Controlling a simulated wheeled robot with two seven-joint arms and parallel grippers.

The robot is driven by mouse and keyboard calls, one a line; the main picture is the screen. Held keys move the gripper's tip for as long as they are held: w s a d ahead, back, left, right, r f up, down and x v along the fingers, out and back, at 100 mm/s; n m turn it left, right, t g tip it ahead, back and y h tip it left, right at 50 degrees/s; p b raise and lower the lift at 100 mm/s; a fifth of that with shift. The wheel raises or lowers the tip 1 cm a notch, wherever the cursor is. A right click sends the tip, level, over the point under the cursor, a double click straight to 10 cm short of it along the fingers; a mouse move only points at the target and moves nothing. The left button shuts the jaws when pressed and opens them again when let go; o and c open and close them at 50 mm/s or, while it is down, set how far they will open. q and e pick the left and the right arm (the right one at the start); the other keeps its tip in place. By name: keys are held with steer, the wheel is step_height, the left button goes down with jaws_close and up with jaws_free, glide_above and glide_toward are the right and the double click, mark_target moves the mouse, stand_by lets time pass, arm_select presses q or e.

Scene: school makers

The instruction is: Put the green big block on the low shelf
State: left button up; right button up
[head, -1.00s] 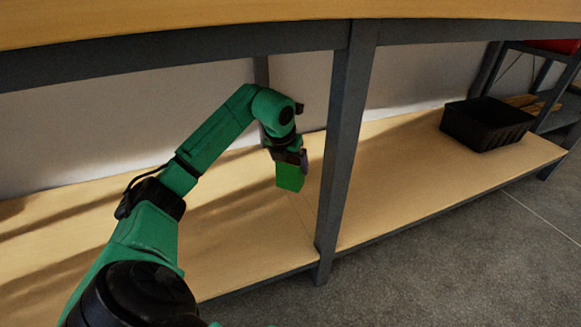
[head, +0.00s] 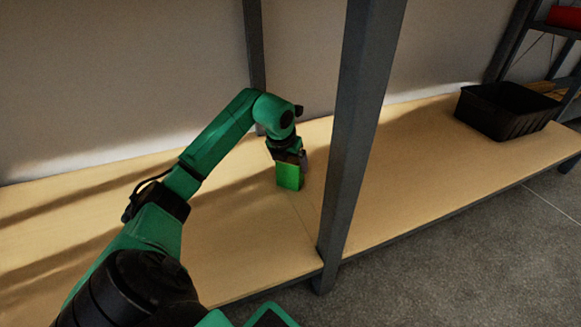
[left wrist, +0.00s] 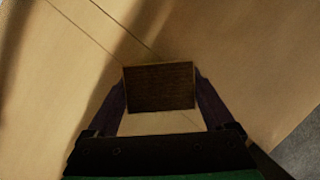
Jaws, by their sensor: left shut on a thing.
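The green big block (head: 289,177) is at my left gripper (head: 290,160) in the head view, over the low shelf (head: 240,235). My left gripper points down and is shut on the block. In the left wrist view the block's top face (left wrist: 160,87) looks dark and sits between the two fingers. The block looks upright and very near the wooden board; I cannot tell whether it touches it. My right gripper does not show.
A grey metal post (head: 355,130) stands just right of the left gripper, and a thinner post (head: 254,65) stands behind it. A black bin (head: 507,110) is on the right part of the shelf. The board around the block is clear.

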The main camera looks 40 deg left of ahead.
arm_select(q)
steer(key=shift+f, duration=0.1)
steer(key=o, duration=1.4)
steer(key=p+v, duration=0.6)
steer(key=v, duration=0.6)
steer(key=shift+w, duration=0.1)
